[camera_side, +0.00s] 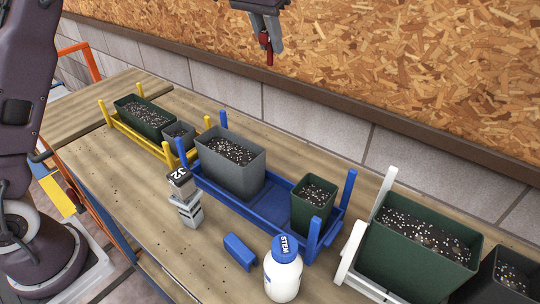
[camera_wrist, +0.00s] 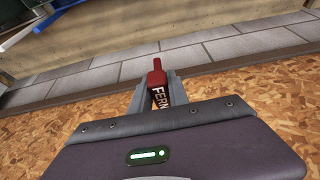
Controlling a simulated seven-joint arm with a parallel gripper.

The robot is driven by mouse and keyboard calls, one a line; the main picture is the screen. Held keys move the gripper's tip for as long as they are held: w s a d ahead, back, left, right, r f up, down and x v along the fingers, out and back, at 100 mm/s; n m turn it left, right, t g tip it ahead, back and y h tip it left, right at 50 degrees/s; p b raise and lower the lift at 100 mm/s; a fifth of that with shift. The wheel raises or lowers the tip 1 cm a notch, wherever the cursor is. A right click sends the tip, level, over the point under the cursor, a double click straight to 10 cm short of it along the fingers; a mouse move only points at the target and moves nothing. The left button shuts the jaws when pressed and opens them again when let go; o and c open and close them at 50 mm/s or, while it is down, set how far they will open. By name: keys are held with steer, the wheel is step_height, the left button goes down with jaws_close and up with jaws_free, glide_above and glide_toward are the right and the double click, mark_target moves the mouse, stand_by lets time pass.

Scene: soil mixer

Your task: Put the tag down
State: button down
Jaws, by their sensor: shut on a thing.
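My gripper (camera_side: 266,40) is high above the bench, in front of the chipboard wall. It is shut on a dark red tag (camera_side: 269,52), which hangs from the fingertips in the side view. In the wrist view, the red tag (camera_wrist: 158,84) stands between the fingers, with white letters reading "FERN" on its dark side. The tag touches nothing but the gripper. The bench top (camera_side: 105,160) lies well below it.
A blue rack (camera_side: 262,200) holds a grey and a green pot of soil. A yellow rack (camera_side: 150,143) stands left, a white rack (camera_side: 352,245) right. A white bottle (camera_side: 283,275), a blue block (camera_side: 240,252) and a grey "32" device (camera_side: 184,195) stand in front. Bare bench lies front left.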

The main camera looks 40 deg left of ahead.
step_height(320, 180, down, 26)
steer(key=shift+f, duration=0.1)
steer(key=shift+f, duration=0.1)
steer(key=c, duration=1.3)
jaws_free()
steer(key=shift+o, duration=0.2)
steer(key=v, duration=1.2)
steer(key=shift+s, duration=0.15)
